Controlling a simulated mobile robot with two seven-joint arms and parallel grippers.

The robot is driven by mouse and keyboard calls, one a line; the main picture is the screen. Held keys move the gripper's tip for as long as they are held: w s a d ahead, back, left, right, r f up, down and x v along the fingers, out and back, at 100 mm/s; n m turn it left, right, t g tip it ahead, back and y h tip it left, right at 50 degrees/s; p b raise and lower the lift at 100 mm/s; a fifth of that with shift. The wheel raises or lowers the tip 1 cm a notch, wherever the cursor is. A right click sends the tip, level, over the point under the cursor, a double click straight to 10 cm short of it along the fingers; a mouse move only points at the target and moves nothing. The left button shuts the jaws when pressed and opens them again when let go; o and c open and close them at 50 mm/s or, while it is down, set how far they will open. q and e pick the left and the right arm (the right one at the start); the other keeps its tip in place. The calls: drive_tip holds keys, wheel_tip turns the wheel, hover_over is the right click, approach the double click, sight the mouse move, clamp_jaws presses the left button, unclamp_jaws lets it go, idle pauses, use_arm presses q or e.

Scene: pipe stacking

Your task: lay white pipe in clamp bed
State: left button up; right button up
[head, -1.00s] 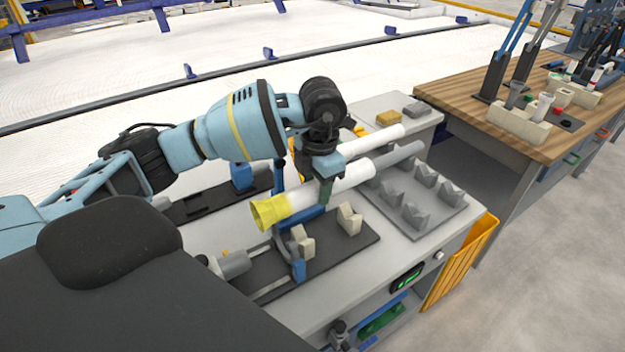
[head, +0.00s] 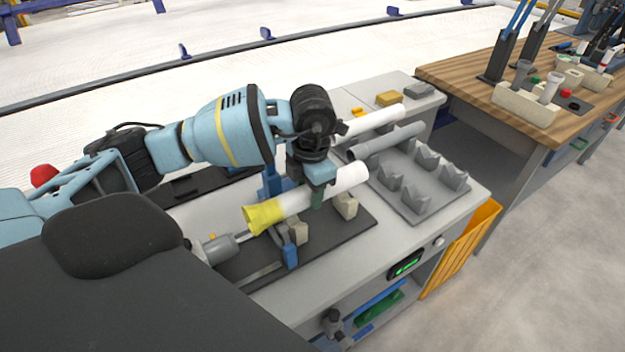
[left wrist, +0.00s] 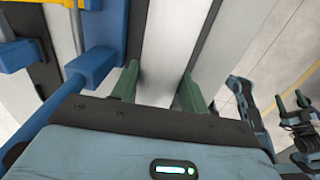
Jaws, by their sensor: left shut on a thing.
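The white pipe (head: 345,179) has a yellow flared end (head: 263,217) pointing toward the front left. My left gripper (head: 316,198) is shut on its middle from above. In the left wrist view, its green fingers (left wrist: 158,88) stand on either side of the pipe (left wrist: 168,45). The pipe lies over the clamp bed (head: 335,238), in line with its cream V-blocks (head: 346,207). I cannot tell whether it touches them. My right gripper (left wrist: 292,103) shows small at the right of the left wrist view, its green fingers apart and empty.
Behind, another white pipe (head: 378,121) and a grey pipe (head: 392,141) lie near a grey tray of V-blocks (head: 428,200). A grey cylinder clamp (head: 219,248) and blue bracket parts (head: 290,255) are near the flared end. A wooden bench (head: 455,72) stands at the right.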

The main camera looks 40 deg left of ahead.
sight(309, 201)
use_arm(q)
drive_tip(key=shift+f+b, duration=0.7)
drive_tip(key=shift+f, duration=1.25)
use_arm(e)
drive_tip(key=shift+s+f, duration=0.15)
drive_tip(key=shift+f, duration=0.7)
use_arm(q)
drive_tip(key=o, duration=1.1)
use_arm(e)
drive_tip(key=shift+s+f, duration=0.1)
drive_tip(key=shift+s, duration=0.25)
use_arm(q)
drive_tip(key=r, duration=0.7)
drive_tip(key=shift+d, duration=0.25)
drive_tip(key=shift+r, duration=0.45)
use_arm(e)
drive_tip(key=shift+w, duration=0.35)
